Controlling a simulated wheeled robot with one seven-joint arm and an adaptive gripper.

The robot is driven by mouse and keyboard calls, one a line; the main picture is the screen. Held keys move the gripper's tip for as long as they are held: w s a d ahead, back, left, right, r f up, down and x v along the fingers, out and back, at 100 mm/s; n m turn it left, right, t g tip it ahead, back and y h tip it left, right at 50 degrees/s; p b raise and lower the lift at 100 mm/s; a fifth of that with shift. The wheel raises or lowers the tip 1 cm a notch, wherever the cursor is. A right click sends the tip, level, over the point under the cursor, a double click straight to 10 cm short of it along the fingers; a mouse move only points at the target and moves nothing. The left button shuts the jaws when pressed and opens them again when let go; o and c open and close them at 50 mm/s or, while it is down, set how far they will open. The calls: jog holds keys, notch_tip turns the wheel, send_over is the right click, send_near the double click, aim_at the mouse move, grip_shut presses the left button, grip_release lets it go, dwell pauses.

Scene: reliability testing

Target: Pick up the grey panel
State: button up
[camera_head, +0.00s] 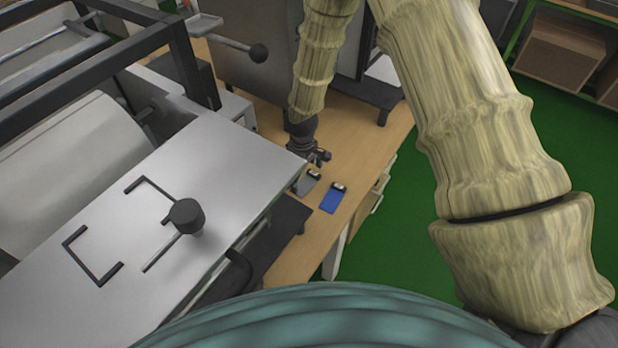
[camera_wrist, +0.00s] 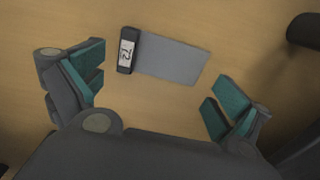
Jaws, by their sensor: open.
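The grey panel (camera_wrist: 170,60) lies flat on the wooden table in the wrist view, with a black end piece (camera_wrist: 128,50) bearing a white label on its left. It also shows small in the head view (camera_head: 308,183), partly hidden by my gripper. My gripper (camera_wrist: 150,93) is open and empty, its teal-padded fingers apart. In the wrist view the panel lies beyond the fingertips, between their lines; the fingers do not appear to touch it. In the head view my gripper (camera_head: 318,156) is just behind the panel, above the table.
A blue panel (camera_head: 331,201) with a dark end lies to the right of the grey one, near the edge of the wooden table (camera_head: 345,160). A large metal machine (camera_head: 180,190) with a black knob stands close on the left. A dark round object (camera_wrist: 305,30) shows at the wrist view's upper right.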

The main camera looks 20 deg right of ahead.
jog(key=shift+f, duration=0.55)
grip_shut()
